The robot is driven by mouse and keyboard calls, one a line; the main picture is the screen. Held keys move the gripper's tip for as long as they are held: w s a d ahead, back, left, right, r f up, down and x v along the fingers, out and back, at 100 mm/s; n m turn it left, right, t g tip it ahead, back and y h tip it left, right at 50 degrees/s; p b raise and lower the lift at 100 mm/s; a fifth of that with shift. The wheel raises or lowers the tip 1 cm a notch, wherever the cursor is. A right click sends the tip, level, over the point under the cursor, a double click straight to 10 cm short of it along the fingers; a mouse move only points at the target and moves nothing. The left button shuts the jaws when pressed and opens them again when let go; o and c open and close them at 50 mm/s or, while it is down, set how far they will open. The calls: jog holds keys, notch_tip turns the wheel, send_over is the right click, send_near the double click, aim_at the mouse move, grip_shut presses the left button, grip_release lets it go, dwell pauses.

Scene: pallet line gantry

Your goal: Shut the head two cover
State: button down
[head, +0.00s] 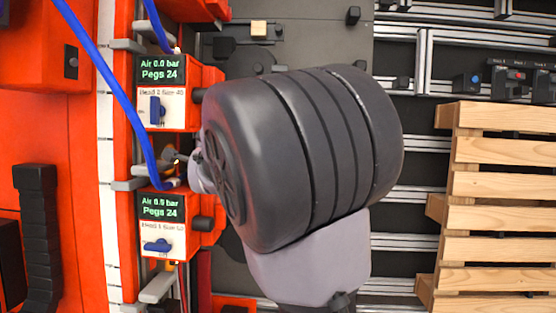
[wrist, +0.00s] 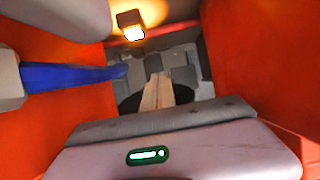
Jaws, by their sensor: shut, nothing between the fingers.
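Two orange head units stand one above the other in the head view, the upper one (head: 208,75) and the lower one (head: 206,215). My gripper (head: 185,157) is in the gap between the units, mostly hidden behind my arm. In the wrist view my gripper (wrist: 158,92) is shut and empty, between orange walls (wrist: 250,50).
A blue hose (head: 100,65) runs down to the lower unit; a blue hose (wrist: 70,75) crosses the wrist view's left side. A lit lamp (wrist: 131,25) is above the fingers. A pallet (head: 500,185) stands at right. Blue levers (head: 157,110) are on the unit fronts.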

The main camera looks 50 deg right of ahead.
jog(key=shift+s+d+r+b, duration=0.1)
jog(key=shift+s+d+b, duration=0.35)
jog(key=shift+s, duration=0.5)
jog(key=shift+d, duration=0.15)
jog(key=shift+s+d+f, duration=0.2)
jog(key=shift+s+d, duration=1.2)
jog(key=shift+d, duration=0.05)
jog(key=d, duration=0.1)
jog(key=s+d+p, duration=0.1)
jog(key=d+f+p, duration=0.1)
jog(key=shift+s+d, duration=0.3)
jog(key=shift+s, duration=0.1)
